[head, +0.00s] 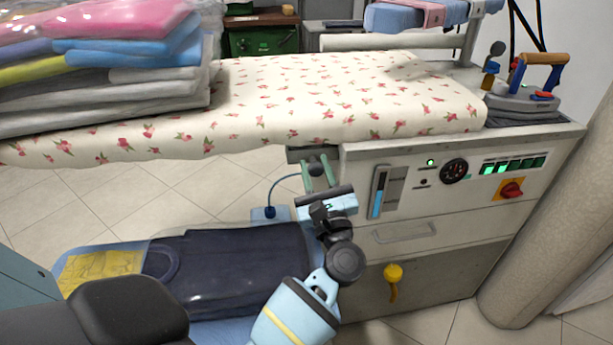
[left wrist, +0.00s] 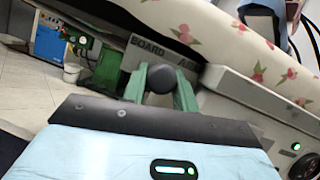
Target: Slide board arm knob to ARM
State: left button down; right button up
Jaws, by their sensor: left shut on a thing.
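The black round board arm knob (left wrist: 161,78) shows in the left wrist view, between the two green fingers of my left gripper (left wrist: 160,88). My left gripper is shut on it. Behind it is a grey panel (left wrist: 187,72) lettered "BOARD" and a partly hidden word starting with "A". In the head view my left gripper (head: 319,176) reaches under the front edge of the ironing board, at the left end of the machine cabinet (head: 440,185). The knob is mostly hidden there by the fingers. My right gripper is not in view.
The flowered ironing board (head: 330,95) lies just above the gripper. Folded bagged clothes (head: 110,80) are stacked at its left. An iron (head: 530,90) stands at the right. A dark bagged garment (head: 235,265) lies low at left. A yellow hook (head: 393,275) projects from the cabinet front.

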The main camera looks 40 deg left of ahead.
pick_arm(q)
jog(key=c, duration=1.1)
grip_release()
jog(key=shift+c, duration=0.2)
jog(key=v, duration=0.7)
jog(key=shift+s+d+f, duration=0.15)
jog(key=shift+s+d, duration=0.05)
jog(key=shift+d, duration=0.15)
jog(key=shift+c, duration=0.5)
